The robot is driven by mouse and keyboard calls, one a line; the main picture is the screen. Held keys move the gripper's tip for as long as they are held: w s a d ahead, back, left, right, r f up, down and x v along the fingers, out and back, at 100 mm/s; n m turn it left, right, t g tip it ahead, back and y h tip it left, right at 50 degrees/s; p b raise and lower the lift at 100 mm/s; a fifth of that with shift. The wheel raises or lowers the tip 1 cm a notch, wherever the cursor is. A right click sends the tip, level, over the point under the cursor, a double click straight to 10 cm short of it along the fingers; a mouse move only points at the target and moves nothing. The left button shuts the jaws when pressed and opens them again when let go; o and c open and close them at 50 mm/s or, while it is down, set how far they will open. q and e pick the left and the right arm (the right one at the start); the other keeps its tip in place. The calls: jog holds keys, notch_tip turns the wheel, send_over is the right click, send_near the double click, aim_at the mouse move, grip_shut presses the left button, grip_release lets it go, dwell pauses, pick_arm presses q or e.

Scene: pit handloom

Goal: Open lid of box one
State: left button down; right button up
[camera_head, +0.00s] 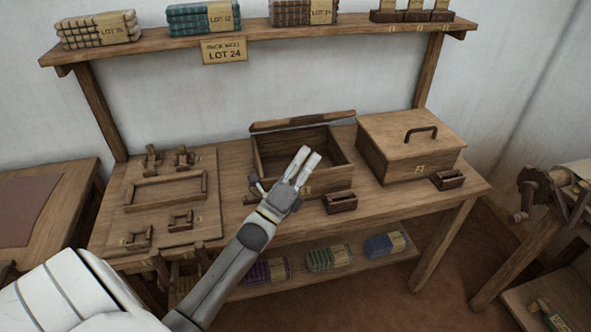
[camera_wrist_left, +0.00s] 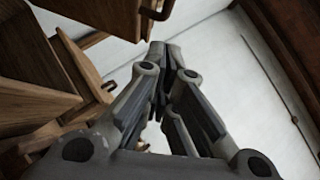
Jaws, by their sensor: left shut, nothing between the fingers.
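Two wooden boxes stand on the workbench. The middle box (camera_head: 261,155), which I take to be box one, stands open with its dark inside showing. Its lid (camera_head: 303,121) is raised at the back and shows almost edge-on. A tag on its front is mostly hidden by my gripper. The right box (camera_head: 408,139) is closed, with a dark handle on its lid and a tag that seems to read 2. My left gripper (camera_head: 308,157) is shut and empty, in front of the open box in the picture. It also shows in the left wrist view (camera_wrist_left: 168,52), with wooden parts beside it.
Small wooden blocks (camera_head: 341,202) (camera_head: 449,180) stand in front of the boxes. A board with wooden fittings (camera_head: 166,214) lies at the left of the bench. A shelf (camera_head: 256,37) with cloth stacks runs above. Bundles lie on the lower shelf (camera_head: 363,265).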

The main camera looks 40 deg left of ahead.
aim_at(318, 117)
pick_arm(q)
jog(key=w+r, duration=0.1)
jog(key=w+a+r+p, duration=0.1)
jog(key=w+a+r, duration=0.1)
jog(key=w, duration=0.1)
jog(key=shift+r+p, duration=0.3)
jog(key=shift+r, duration=0.05)
jog(key=shift+r, duration=0.1)
jog(key=shift+w+a+r+p, duration=0.1)
jog(key=shift+a+r+p, duration=0.1)
jog(key=shift+r+p, duration=0.45)
jog(key=w+a+r+n+g+y+p, duration=0.1)
jog(key=r+p, duration=0.1)
jog(key=p, duration=0.1)
jog(key=w+a+r+n+y+p, duration=0.1)
jog(key=a+r+n+p, duration=0.1)
jog(key=r, duration=0.1)
jog(key=w+a+r+n+g+p, duration=0.1)
jog(key=r+p, duration=0.1)
jog(key=p, duration=0.1)
jog(key=shift+w+a+r+g+y+p, duration=0.25)
jog(key=shift+w+r+g+y+p, duration=0.05)
jog(key=shift+w+y, duration=0.1)
jog(key=w+a+r+b, duration=0.2)
jog(key=w+a+r, duration=0.2)
jog(key=w+a, duration=0.2)
jog(key=shift+w+a+r+n, duration=0.2)
jog(key=shift+a+r+n, duration=0.2)
jog(key=shift+a, duration=0.4)
jog(key=shift+f, duration=0.1)
